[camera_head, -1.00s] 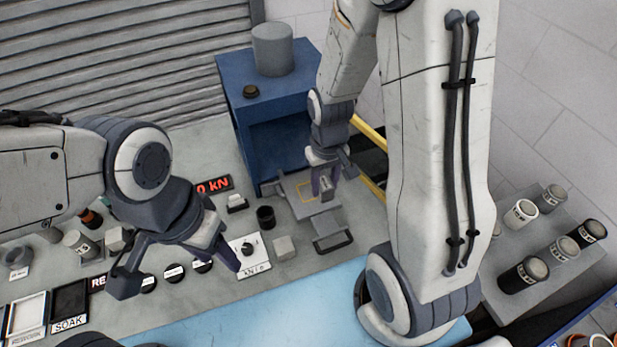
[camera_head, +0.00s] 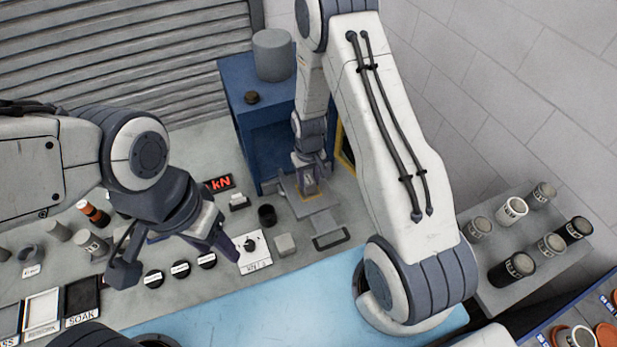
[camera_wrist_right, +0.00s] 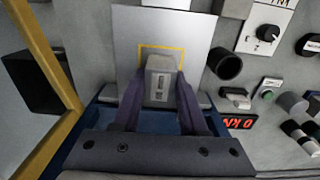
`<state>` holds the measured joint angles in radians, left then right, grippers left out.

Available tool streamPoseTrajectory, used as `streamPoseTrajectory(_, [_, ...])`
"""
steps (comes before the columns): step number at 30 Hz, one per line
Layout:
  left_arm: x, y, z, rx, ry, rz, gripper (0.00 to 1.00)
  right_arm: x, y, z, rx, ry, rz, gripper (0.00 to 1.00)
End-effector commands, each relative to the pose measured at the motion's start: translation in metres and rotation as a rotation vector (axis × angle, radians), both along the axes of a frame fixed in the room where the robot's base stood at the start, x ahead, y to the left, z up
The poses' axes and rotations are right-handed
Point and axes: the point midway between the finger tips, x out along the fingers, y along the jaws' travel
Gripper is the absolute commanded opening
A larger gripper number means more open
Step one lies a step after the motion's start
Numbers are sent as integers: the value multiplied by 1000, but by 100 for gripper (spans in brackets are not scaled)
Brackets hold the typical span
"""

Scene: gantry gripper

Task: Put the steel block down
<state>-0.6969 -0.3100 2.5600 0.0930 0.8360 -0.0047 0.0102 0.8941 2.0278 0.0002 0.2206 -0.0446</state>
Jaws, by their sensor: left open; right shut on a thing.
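The steel block (camera_wrist_right: 161,80) is a grey block with two small dark marks on its face. My right gripper (camera_wrist_right: 158,98) is shut on it, one finger on each side. In the right wrist view the block covers part of a yellow square outline on a light metal plate (camera_wrist_right: 190,28). I cannot tell whether the block touches the plate. In the head view my right gripper (camera_head: 311,186) is over the plate at the front of the blue press, and the block is small there. My left gripper (camera_head: 180,265) is open and empty above the bench, to the left of the dial panel.
The blue press frame (camera_head: 240,105) stands behind the plate, with a grey cylinder (camera_head: 273,55) on top. A black cup (camera_head: 267,215), a small grey cube (camera_head: 285,244) and a dial panel (camera_head: 252,252) are nearby. Several canisters stand on the right shelf.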

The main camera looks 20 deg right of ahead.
Motion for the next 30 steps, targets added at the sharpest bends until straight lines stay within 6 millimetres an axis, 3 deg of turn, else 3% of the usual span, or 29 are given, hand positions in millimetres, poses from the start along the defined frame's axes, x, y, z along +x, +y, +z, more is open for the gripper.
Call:
streamPoseTrajectory(11, [0, 0, -5, 0, 0, 1, 50, 1, 0, -5, 0, -2, 0, 0])
streamPoseTrajectory(12, [0, 0, -3, 0, 0, 1, 50, 0, 0, -4, 0, -2, 0, 57])
streamPoseTrajectory(13, [0, 0, -3, 0, 0, 1, 50, 0, 0, -4, 0, -1, 0, 69])
streamPoseTrajectory(14, [0, 0, -3, 0, 0, 1, 50, 0, 0, -4, 0, -1, 0, 72])
streamPoseTrajectory(23, [0, 0, -2, 0, 0, 1, 50, 0, 0, -2, 0, -1, 0, 72])
streamPoseTrajectory(30, [0, 0, -9, 0, 0, 1, 50, 2, 0, 17, 0, -6, 0, 72])
